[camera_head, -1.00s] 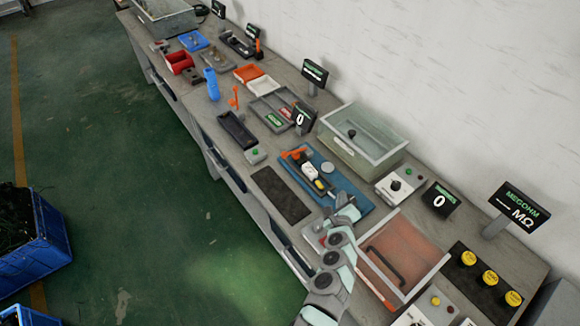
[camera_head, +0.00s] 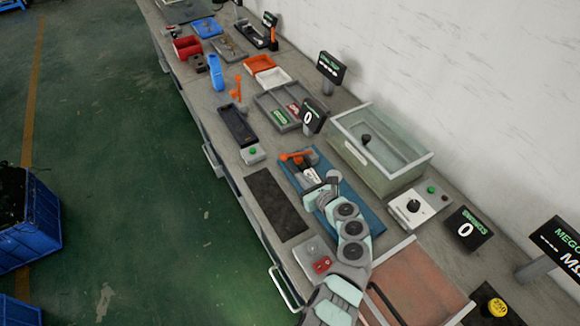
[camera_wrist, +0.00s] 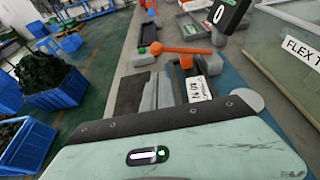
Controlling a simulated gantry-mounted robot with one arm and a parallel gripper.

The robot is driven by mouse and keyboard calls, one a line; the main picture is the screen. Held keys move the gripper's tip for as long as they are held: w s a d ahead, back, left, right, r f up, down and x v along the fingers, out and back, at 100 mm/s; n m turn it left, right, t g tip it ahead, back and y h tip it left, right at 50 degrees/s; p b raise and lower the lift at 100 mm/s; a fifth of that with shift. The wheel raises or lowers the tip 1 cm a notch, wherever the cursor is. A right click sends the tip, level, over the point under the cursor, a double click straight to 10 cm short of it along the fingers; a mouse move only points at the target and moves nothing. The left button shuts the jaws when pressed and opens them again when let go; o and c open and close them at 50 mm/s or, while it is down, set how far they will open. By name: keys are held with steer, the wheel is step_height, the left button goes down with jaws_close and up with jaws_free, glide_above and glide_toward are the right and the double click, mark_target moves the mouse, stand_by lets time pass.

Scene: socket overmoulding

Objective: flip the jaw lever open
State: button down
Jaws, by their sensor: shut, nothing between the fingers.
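The orange jaw lever (camera_head: 296,156) is at the far end of the fixture on the blue base plate (camera_head: 372,217). In the wrist view the lever (camera_wrist: 187,50) lies across the fixture, its rounded end to the left. A white labelled block (camera_wrist: 197,88) sits on the fixture just nearer than the lever. My gripper (camera_head: 318,186) is over the fixture's near part, short of the lever and apparently apart from it. It is shut and empty.
A clear-walled tank (camera_head: 385,170) stands right of the fixture. A small display showing 0 (camera_head: 313,115) stands beyond it. A dark mat (camera_head: 274,205) lies left, and a box with a green button (camera_head: 253,154) is beyond the mat. An orange-floored tray (camera_head: 425,283) is nearer.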

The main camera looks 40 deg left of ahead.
mark_target(297, 155)
steer(key=b+x, duration=0.2)
steer(key=x, duration=0.2)
steer(key=b+x, duration=0.2)
steer(key=x, duration=0.2)
steer(key=shift+a+f+b, duration=0.15)
steer(key=shift+f+b, duration=0.15)
steer(key=shift+b+x, duration=0.55)
steer(key=shift+x, duration=0.2)
steer(key=shift+w+r, duration=0.15)
steer(key=shift+r, duration=0.15)
